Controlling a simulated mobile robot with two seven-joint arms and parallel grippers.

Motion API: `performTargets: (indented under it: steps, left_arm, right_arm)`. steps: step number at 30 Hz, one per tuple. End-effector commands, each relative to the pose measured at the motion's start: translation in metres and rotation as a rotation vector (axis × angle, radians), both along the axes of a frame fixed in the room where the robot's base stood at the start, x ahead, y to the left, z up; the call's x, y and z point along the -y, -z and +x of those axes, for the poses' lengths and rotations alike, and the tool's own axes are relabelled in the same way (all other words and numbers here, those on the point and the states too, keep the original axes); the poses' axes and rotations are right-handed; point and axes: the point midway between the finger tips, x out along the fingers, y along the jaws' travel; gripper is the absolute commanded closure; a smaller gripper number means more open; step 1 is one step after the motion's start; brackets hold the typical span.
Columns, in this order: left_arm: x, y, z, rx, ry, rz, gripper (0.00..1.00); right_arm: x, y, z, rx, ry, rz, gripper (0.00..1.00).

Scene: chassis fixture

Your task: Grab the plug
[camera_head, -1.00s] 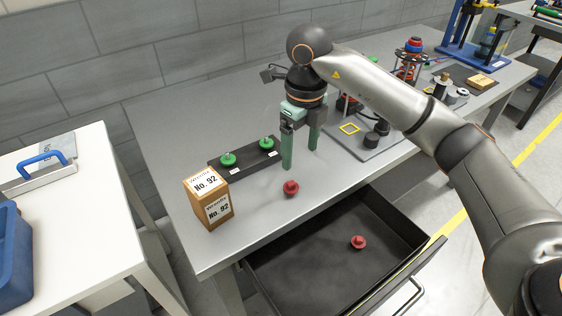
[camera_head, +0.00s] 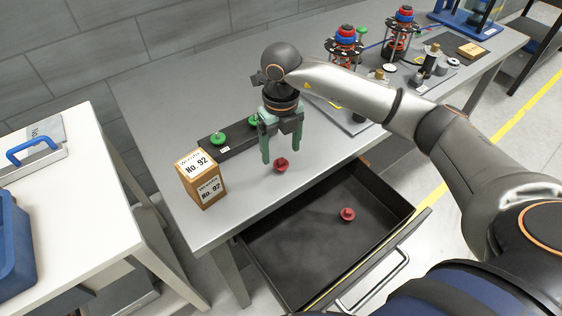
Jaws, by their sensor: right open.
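A red plug (camera_head: 281,165) stands on the grey table near its front edge. A second red plug (camera_head: 347,214) lies in the open drawer (camera_head: 290,262). Two green plugs, one at the left (camera_head: 218,138) and one partly hidden by my gripper (camera_head: 253,121), sit on a black block (camera_head: 234,143). My right gripper (camera_head: 281,158) is open and points down, with its green fingers on either side of the red plug on the table in this view. I cannot tell whether the fingers touch it. My left gripper is not in view.
A box labelled No. 92 (camera_head: 202,180) stands left of the red plug. The drawer juts out below the table's front edge. Red and blue spring assemblies (camera_head: 400,38) stand at the back right. A white table (camera_head: 75,190) is at the left.

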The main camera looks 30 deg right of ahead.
Motion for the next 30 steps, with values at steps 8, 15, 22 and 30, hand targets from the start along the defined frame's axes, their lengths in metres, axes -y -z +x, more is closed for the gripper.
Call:
performTargets:
  steps: [8,15,22,30]
  left_arm:
    - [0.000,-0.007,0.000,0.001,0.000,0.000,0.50]
    - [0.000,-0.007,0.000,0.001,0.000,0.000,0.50]
    - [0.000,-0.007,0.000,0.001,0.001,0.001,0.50]
    - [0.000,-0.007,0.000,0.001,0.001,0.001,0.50]
  right_arm:
    - [0.000,0.034,-0.001,-0.001,0.001,0.001,0.17]
    - [0.000,0.036,0.000,0.000,0.000,0.001,0.17]
    - [0.000,0.036,0.000,0.000,0.000,0.001,0.43]
    - [0.000,0.035,0.000,0.001,0.000,0.001,0.74]
